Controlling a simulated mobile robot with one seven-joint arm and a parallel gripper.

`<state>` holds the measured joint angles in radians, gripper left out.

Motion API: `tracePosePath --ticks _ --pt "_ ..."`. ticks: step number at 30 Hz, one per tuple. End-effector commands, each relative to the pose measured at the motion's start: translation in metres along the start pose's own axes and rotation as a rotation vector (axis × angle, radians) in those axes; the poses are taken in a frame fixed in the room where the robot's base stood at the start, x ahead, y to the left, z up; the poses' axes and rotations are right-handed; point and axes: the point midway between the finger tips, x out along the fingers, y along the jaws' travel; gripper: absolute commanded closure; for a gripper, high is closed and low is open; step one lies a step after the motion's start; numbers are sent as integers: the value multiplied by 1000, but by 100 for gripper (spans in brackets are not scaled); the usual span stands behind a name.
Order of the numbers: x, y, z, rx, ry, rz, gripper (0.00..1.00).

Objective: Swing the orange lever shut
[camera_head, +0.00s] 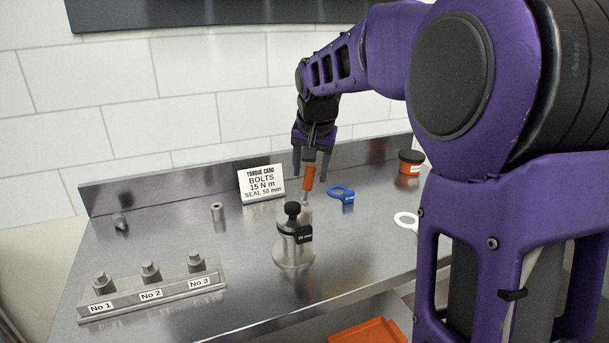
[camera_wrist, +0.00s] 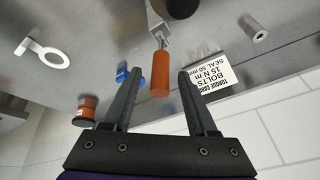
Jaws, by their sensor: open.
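The orange lever (camera_head: 308,178) sticks up at an angle from behind the metal fixture (camera_head: 296,249) with a black knob (camera_head: 292,209) on top. Its orange grip also shows in the wrist view (camera_wrist: 160,74), with a metal shank running to the fixture. My gripper (camera_head: 311,170) is open above the table, its fingers on either side of the upper end of the lever. In the wrist view the lever lies between my two fingers (camera_wrist: 158,98). I cannot tell whether either finger touches it.
A torque card (camera_head: 262,184) stands behind, left of the lever. A rack (camera_head: 150,292) of numbered bolts is at front left. An orange bin (camera_head: 368,332) is below.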

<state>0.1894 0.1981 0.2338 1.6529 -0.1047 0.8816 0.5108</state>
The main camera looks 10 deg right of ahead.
Motion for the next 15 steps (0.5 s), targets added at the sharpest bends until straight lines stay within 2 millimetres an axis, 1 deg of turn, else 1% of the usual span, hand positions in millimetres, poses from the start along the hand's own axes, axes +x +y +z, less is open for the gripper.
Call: tracePosePath --ticks 1,4,13,14,15 --pt "6 0 0 0 0 0 42" --pt "12 0 0 -1 -1 0 42" --pt "14 0 0 -1 1 0 42" --pt "14 0 0 -1 1 0 44" --pt "14 0 0 -1 1 0 51"
